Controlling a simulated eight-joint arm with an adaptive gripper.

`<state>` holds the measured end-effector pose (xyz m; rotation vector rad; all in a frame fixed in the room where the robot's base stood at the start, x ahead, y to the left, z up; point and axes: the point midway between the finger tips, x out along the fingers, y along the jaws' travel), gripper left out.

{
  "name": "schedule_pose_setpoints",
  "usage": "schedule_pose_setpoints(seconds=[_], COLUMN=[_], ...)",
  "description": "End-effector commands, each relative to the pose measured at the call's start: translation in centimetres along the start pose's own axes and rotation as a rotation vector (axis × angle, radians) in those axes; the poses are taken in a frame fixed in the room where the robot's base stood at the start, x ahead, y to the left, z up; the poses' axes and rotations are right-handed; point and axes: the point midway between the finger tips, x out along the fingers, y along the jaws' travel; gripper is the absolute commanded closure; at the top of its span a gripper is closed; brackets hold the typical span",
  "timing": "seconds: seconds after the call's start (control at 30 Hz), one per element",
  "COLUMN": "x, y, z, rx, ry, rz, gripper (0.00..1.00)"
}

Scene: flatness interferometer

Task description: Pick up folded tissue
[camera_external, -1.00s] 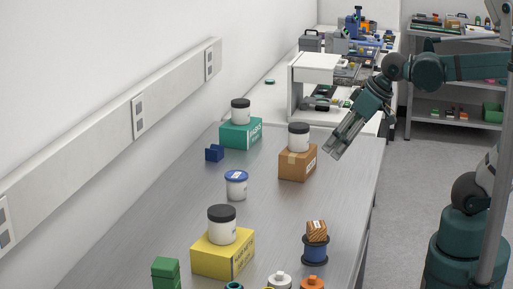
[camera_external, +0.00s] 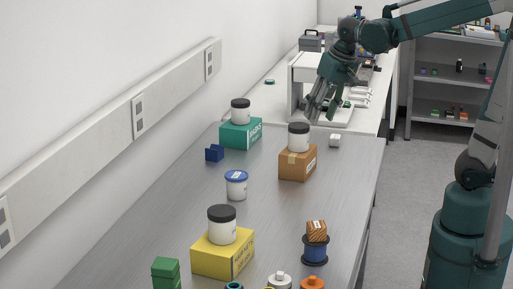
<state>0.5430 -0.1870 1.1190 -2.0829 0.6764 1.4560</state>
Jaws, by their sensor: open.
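My gripper (camera_external: 319,115) is open and points down near the white bench unit beyond the far end of the grey table. No object shows between its fingers. I cannot clearly make out a folded tissue. A small white block-like thing (camera_external: 335,140) sits at the far end of the grey table, just below and right of my gripper in the picture; it is too small to tell what it is. Pale flat items (camera_external: 360,93) lie right of my gripper at the white unit, partly hidden by my arm.
A brown box (camera_external: 297,164) with a black-lidded jar (camera_external: 299,138) stands nearest my gripper on the grey table. A green box (camera_external: 240,135) with a jar is to its left. The white bench unit (camera_external: 305,72) rises beside my gripper. The table's right middle is clear.

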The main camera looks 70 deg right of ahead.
Motion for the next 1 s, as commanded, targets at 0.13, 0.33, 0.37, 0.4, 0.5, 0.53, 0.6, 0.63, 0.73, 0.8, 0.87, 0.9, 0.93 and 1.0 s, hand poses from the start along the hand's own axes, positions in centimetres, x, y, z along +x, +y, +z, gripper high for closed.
schedule_pose_setpoints(seconds=[0.13,0.33,0.37,0.4,0.5,0.53,0.6,0.63,0.73,0.8,0.87,0.9,0.93,1.0], x=[0.2,1.1,1.2,1.4,1.9,2.1,2.5,2.7,3.2,3.7,4.1,4.3,4.6,5.0], y=[1.6,4.0,4.4,4.9,6.3,6.8,7.8,8.3,9.9,11.1,12.0,12.8,13.3,14.5], z=[-2.6,-5.6,-6.0,-6.5,-7.9,-8.3,-9.2,-9.5,-10.7,-11.4,-12.1,-12.5,-12.8,-13.4], rx=[0.086,0.201,0.218,0.242,0.300,0.317,0.358,0.375,0.433,0.475,0.508,0.533,0.550,0.591], ry=[-0.026,-0.060,-0.066,-0.073,-0.090,-0.095,-0.106,-0.112,-0.128,-0.140,-0.149,-0.157,-0.161,-0.172], rz=[0.026,0.060,0.065,0.072,0.089,0.094,0.106,0.111,0.128,0.140,0.150,0.158,0.163,0.174], gripper=[0.60,0.60,0.60,0.60,0.60,0.60,0.60,0.60,0.60,0.60,0.60,0.60,0.60,0.60])
